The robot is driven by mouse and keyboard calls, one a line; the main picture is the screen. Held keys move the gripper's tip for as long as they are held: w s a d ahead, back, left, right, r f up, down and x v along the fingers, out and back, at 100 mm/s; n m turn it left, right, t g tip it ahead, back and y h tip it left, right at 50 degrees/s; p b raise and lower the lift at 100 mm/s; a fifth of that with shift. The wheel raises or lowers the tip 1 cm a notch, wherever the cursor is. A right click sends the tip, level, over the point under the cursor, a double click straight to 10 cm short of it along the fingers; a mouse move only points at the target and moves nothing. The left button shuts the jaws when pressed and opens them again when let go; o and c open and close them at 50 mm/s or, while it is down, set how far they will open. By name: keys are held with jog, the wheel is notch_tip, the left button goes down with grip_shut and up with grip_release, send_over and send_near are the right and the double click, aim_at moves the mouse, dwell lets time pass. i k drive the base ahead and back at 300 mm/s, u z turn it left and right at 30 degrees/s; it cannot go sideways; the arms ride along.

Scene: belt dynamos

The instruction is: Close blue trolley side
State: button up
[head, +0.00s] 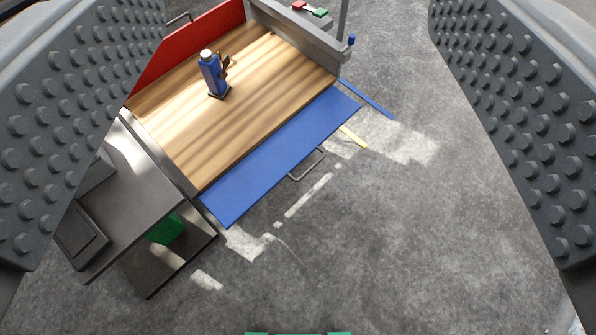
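The blue trolley side (281,157) is a long flat panel along the near right edge of the wooden trolley bed (235,105). It looks folded down and outward, with a grey metal handle (307,164) on its outer edge. My gripper (298,140) shows as two dark studded fingers at the left and right edges of the head view. They are wide apart with nothing between them, above the trolley and floor. No contact with the blue side is visible. The red trolley side (190,42) stands raised at the back left.
A blue bottle-like object (212,74) stands on the trolley bed. A dark metal cabinet or table (130,205) stands at the left, with a green item (166,229) below it. A blue strip (366,99) and yellow strip (353,137) lie right. Grey floor (400,230) is open at right.

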aim_at(251, 180)
jog(key=u, duration=0.1)
jog(key=k, duration=1)
jog(key=z, duration=0.85)
jog(key=i, duration=1.4)
jog(key=u, duration=0.5)
